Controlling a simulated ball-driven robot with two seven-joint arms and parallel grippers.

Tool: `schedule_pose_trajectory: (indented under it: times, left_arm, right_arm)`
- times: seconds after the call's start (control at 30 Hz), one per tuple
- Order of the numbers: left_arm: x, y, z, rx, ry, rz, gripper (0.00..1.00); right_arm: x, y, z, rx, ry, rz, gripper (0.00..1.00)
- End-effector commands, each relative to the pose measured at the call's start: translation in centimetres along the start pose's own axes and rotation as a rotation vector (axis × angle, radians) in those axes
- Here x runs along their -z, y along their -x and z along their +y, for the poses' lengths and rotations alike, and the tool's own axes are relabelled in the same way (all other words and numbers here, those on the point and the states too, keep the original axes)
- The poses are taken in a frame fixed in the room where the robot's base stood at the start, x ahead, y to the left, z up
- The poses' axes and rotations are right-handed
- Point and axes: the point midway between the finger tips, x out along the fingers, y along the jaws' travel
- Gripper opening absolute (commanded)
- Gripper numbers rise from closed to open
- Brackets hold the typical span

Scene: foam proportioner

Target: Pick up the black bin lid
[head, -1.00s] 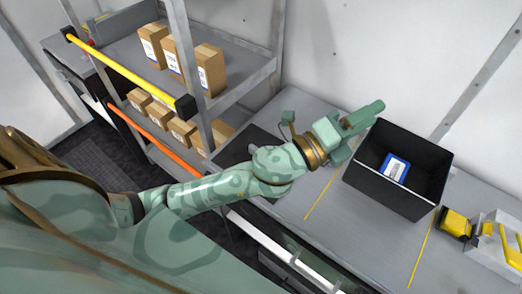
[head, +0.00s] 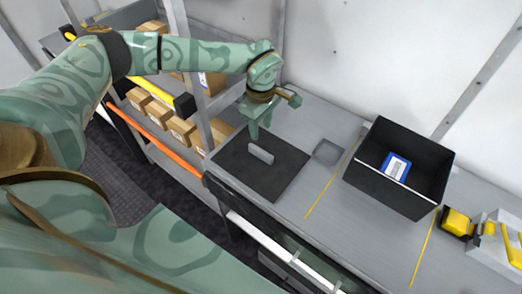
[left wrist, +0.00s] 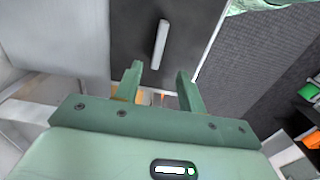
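The black bin lid (head: 272,184) lies flat on the grey worktop, left of the open black bin (head: 380,192). A short grey bar handle (head: 261,153) stands out from its top. My left gripper (head: 254,132) is above the lid, close to the handle and pointing down. In the left wrist view its two fingers (left wrist: 158,72) are apart with nothing between them. The handle (left wrist: 160,44) and lid (left wrist: 130,25) show beyond the fingertips there; the handle lies roughly in line with the gap. My right gripper is not in view.
A blue-and-white package (head: 396,167) lies in the bin. Yellow lines (head: 324,192) mark the worktop, and a yellow item (head: 456,222) is at right. A shelf rack with cardboard boxes (head: 182,131) and an orange bar (head: 150,127) stands at left.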

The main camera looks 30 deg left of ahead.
Motion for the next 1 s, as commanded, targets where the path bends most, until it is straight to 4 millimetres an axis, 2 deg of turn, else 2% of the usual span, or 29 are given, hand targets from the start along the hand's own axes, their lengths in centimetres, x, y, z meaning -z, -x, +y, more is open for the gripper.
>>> schedule_pose_trajectory:
  times: [0.03,0.1,0.2,0.43,0.7,0.9,0.93,1.0]
  left_arm:
    - [-0.1,-1.5,-0.1,0.003,-0.001,-0.001,0.4]
    - [-0.1,-2.8,0.0,0.002,-0.001,-0.001,0.4]
    - [-0.1,-4.0,0.0,0.0,0.0,-0.001,0.4]
    - [0.0,-5.5,0.1,0.0,0.0,-0.002,0.4]
    - [0.1,-9.7,0.1,0.002,0.0,-0.003,0.4]
    - [0.2,-9.8,0.1,-0.001,0.0,-0.003,0.4]
    - [0.2,-9.8,0.1,-0.001,0.0,-0.003,0.37]
    - [0.2,-9.7,0.1,-0.001,0.0,-0.003,0.18]
  right_arm:
    - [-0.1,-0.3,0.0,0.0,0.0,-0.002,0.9]
    - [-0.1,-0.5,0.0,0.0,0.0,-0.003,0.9]
    - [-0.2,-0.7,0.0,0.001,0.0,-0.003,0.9]
    - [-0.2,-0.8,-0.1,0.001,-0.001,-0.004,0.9]
    - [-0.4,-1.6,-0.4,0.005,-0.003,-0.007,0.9]
    - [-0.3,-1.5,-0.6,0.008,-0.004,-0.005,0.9]
    - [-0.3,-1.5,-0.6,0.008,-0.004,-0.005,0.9]
    - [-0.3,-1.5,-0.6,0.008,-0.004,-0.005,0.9]
